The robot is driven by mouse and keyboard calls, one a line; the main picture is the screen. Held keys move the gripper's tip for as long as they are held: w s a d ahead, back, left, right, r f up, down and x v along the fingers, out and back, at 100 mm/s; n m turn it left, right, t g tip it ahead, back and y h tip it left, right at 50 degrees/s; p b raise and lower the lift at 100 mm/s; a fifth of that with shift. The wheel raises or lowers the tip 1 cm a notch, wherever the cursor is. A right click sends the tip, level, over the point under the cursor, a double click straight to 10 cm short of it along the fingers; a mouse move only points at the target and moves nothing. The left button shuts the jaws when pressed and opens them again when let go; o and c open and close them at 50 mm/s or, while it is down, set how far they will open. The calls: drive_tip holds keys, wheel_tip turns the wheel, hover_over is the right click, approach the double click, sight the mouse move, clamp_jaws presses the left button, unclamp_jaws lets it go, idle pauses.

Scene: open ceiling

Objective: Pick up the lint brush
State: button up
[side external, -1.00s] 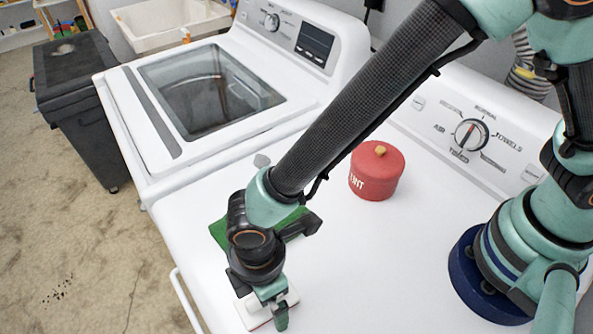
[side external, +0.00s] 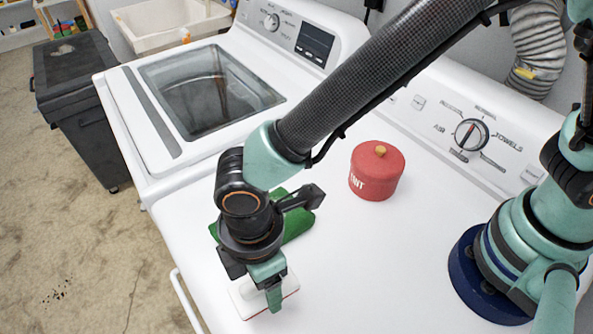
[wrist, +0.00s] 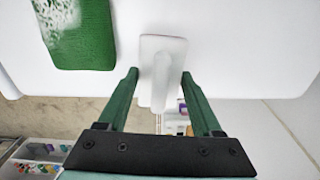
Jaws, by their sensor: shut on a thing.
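The lint brush (side external: 250,303) is a white block with a red lower edge, held under my gripper (side external: 268,288) near the front edge of the white dryer top. In the wrist view the white brush (wrist: 160,62) lies between the two green fingers of my gripper (wrist: 159,78), with its handle toward the palm. My gripper is shut on it. The brush appears slightly raised; the exact gap below it is hard to tell. My gripper hides part of the brush in the side view.
A green cloth (side external: 298,225) lies right behind my gripper; the wrist view shows white lint on the cloth (wrist: 85,45). A red lint canister (side external: 376,172) stands farther back. A washer (side external: 135,128) adjoins on the left. The dryer top right of the brush is clear.

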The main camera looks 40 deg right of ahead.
wheel_tip(320, 180, up, 14)
drive_tip(key=shift+r, duration=0.25)
